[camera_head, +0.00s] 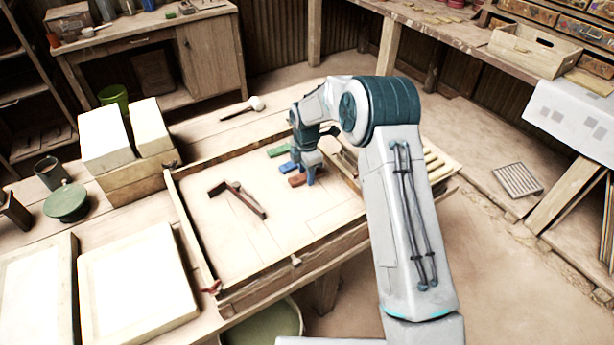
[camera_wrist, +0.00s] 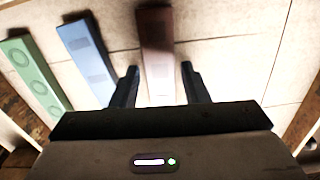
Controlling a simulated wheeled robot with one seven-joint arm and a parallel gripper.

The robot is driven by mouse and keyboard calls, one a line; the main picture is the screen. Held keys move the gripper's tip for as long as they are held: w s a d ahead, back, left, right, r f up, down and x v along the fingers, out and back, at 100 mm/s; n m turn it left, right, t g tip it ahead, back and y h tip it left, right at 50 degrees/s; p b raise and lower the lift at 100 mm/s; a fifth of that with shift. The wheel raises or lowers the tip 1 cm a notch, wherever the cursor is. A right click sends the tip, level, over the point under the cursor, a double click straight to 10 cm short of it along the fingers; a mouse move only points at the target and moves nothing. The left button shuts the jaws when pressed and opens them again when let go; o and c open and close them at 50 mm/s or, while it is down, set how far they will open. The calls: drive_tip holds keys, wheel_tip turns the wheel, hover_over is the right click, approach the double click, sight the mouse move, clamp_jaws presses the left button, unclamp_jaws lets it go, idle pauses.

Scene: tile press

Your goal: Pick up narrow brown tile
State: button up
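The narrow brown tile (camera_wrist: 157,52) lies flat on the pale board, its near end between the two open fingers of my gripper (camera_wrist: 158,86) in the wrist view. A gap shows on both sides of the tile. In the head view the reddish-brown tile (camera_head: 297,180) lies just below my gripper (camera_head: 305,178), which points down and partly hides it. A narrow blue tile (camera_wrist: 86,56) lies left of the brown one in the wrist view, and a green tile (camera_wrist: 35,75) lies further left. The blue tile (camera_head: 289,167) and green tile (camera_head: 278,151) also show in the head view.
The tiles lie inside a wooden-framed tray (camera_head: 190,232) on the workbench. A brown wooden tool (camera_head: 240,197) lies on the board to the left of my gripper. White blocks (camera_head: 105,138) stand further left. A slatted rack (camera_head: 438,165) is at the right.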

drive_tip(key=c, duration=0.7)
